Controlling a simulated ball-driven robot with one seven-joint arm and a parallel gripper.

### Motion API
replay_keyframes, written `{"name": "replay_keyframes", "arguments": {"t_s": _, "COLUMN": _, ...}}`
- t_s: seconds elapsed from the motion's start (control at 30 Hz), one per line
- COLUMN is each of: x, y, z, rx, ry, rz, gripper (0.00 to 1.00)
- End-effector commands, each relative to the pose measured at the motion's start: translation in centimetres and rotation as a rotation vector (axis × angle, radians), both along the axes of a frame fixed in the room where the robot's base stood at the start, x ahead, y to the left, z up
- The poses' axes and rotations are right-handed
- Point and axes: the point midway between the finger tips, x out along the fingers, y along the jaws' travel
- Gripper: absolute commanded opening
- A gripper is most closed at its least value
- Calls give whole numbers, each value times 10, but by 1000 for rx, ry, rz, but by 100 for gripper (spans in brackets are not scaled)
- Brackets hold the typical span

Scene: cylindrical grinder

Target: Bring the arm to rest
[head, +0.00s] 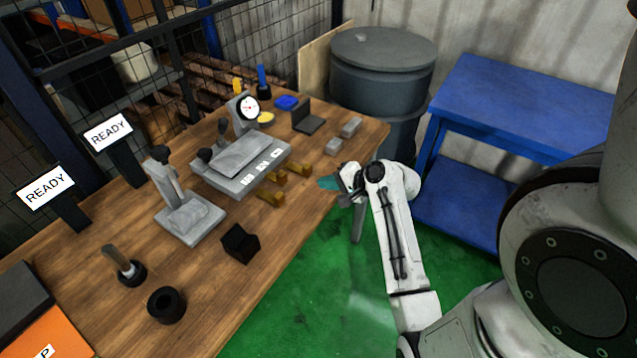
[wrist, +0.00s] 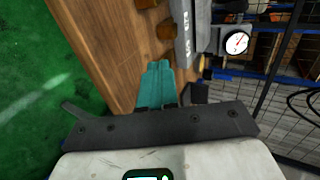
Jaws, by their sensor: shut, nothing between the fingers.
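My gripper (head: 329,184) is at the right edge of the wooden table in the head view, by the edge nearest the blue bench. Its teal fingers also show in the wrist view (wrist: 155,85), closed together with nothing between them. My white arm reaches up from the bottom of the head view and bends at the wrist beside the table. The wrist view is turned on its side and shows the tabletop (wrist: 110,40) beyond the fingers.
The wooden table (head: 105,240) holds a grey grinder fixture (head: 240,165) with a dial gauge (head: 249,107), brass blocks (head: 271,197) and grey blocks (head: 350,127). A grey drum (head: 382,80) and blue bench (head: 520,105) stand behind my arm. Green floor (head: 315,275) is clear.

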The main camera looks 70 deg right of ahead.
Motion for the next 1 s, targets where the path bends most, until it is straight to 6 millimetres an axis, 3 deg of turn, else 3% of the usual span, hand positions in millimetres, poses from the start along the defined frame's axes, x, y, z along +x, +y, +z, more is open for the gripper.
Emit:
{"name": "replay_keyframes", "arguments": {"t_s": 0.77, "x": -2, "y": 4, "z": 1, "rx": -3, "ry": 8, "rz": 11, "gripper": 0}}
{"name": "replay_keyframes", "arguments": {"t_s": 0.87, "x": 8, "y": 32, "z": -9, "rx": -41, "ry": 80, "rz": 107, "gripper": 0}}
{"name": "replay_keyframes", "arguments": {"t_s": 0.97, "x": 18, "y": 84, "z": -27, "rx": -121, "ry": 213, "rz": 294, "gripper": 0}}
{"name": "replay_keyframes", "arguments": {"t_s": 1.0, "x": 19, "y": 111, "z": -35, "rx": -167, "ry": 280, "rz": 394, "gripper": 0}}
